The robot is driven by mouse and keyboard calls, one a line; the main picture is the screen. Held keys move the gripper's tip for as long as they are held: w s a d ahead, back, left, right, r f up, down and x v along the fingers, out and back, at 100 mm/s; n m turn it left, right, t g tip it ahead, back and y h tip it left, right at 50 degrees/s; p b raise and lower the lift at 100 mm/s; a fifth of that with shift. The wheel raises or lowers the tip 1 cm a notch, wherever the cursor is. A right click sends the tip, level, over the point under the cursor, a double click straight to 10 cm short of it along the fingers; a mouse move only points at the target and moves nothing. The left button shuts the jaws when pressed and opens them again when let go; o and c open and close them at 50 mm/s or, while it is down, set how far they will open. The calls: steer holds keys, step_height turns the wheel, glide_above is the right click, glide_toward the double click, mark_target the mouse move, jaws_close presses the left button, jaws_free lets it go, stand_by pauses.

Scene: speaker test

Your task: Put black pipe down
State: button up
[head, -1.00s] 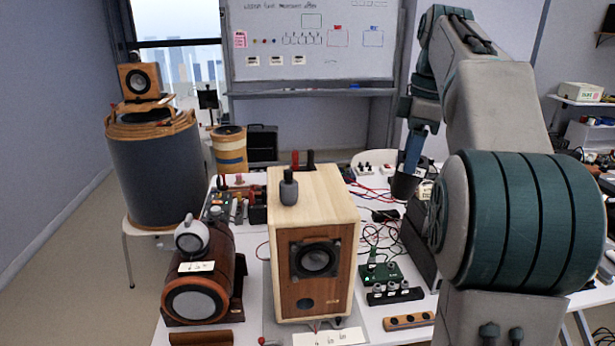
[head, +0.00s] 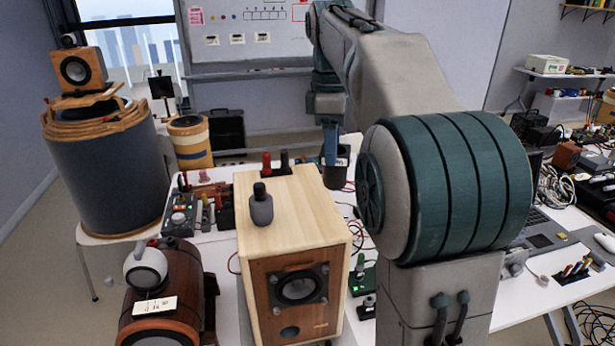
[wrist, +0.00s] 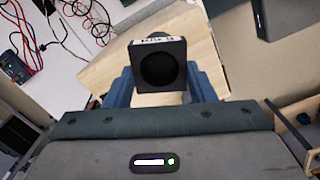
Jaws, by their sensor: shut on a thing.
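The black pipe (wrist: 161,68) is between the two blue fingers of my gripper (head: 331,150). In the wrist view its round opening faces the camera, in a squarish black end with a pale label strip. In the head view the pipe (head: 336,179) hangs below the fingers, just behind and right of the wooden speaker (head: 290,200). The wrist view shows a pale wood surface (wrist: 202,48) beyond the pipe. I cannot tell how high the pipe is above anything.
A dark grey bottle-shaped object (head: 261,207) stands on the speaker top. Red and black upright pieces (head: 284,161) stand behind it. A brown barrel-shaped speaker (head: 172,290) is at left. Cables (wrist: 88,18) lie on the white table. Much of the speaker top is clear.

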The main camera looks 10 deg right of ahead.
steer(key=shift+w+a+f, duration=0.1)
steer(key=shift+a+f, duration=0.6)
steer(key=shift+f, duration=0.4)
steer(key=shift+w+a+f, duration=0.1)
steer(key=shift+a+f, duration=0.55)
steer(key=shift+f, duration=0.45)
steer(key=shift+w+a+f, duration=0.1)
steer(key=shift+a+f, duration=0.6)
steer(key=shift+f, duration=0.4)
steer(key=o, duration=1.1)
steer(key=shift+r, duration=0.1)
steer(key=r, duration=0.4)
steer(key=r+p, duration=0.1)
steer(key=r, duration=0.7)
steer(key=shift+w+a, duration=0.1)
steer(key=shift+a, duration=0.15)
